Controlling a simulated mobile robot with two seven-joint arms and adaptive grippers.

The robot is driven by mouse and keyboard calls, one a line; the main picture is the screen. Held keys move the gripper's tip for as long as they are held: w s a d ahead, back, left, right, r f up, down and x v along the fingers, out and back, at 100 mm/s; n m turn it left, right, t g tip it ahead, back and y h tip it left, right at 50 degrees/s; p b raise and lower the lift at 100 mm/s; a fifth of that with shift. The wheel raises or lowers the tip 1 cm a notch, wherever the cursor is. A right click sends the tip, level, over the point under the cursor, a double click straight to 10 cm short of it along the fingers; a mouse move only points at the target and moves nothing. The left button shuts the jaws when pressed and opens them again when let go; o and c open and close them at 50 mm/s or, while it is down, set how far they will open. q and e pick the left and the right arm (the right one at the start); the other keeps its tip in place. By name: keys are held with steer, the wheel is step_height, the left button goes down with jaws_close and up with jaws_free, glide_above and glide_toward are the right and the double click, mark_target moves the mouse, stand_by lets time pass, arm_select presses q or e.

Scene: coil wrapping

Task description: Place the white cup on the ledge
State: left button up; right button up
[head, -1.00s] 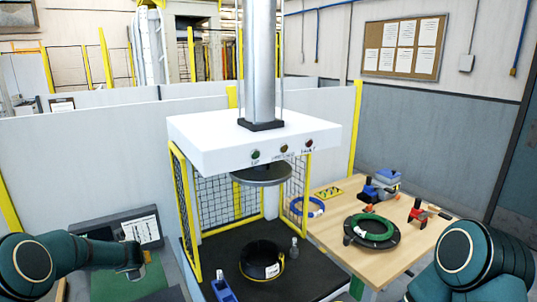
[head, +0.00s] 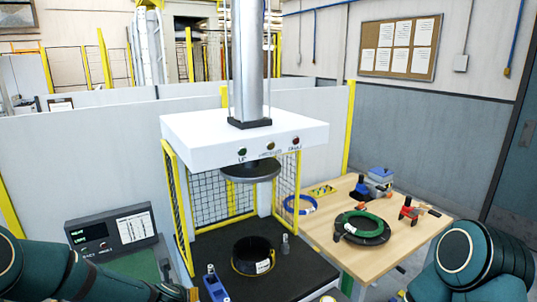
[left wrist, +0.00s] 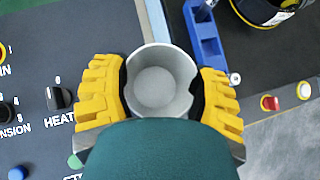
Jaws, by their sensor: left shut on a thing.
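The white cup (left wrist: 157,85) is between the yellow fingers of my left gripper (left wrist: 160,97) in the left wrist view. The fingers are shut on its two sides. I look down into the cup, and it looks empty. In the head view my left arm (head: 90,280) reaches in from the lower left, and the cup cannot be made out there. Below the cup lies a light strip beside the black platform (head: 205,247); I cannot tell which surface is the ledge. My right gripper is out of view; only its arm shows at the lower right.
A black coil (head: 253,255) sits on the platform under the press. A blue tool (left wrist: 204,35) stands at the platform's near edge, close to the right finger. A control panel (left wrist: 50,80) with knobs lies on the left. A wooden table (head: 375,262) holds coils and tools.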

arm_select(q)
steer(key=s+d+f+b, duration=0.1)
steer(key=s+d+b, duration=0.1)
steer(key=s, duration=0.1)
steer(key=s+d+f+m+h+b, duration=0.1)
steer(key=s+d+b, duration=0.1)
steer(key=s, duration=0.2)
steer(key=s+d+f+m+b, duration=0.1)
steer(key=s+d+b, duration=0.1)
steer(key=s+d, duration=0.1)
steer(key=shift+s+h, duration=0.4)
steer(key=shift+w, duration=0.1)
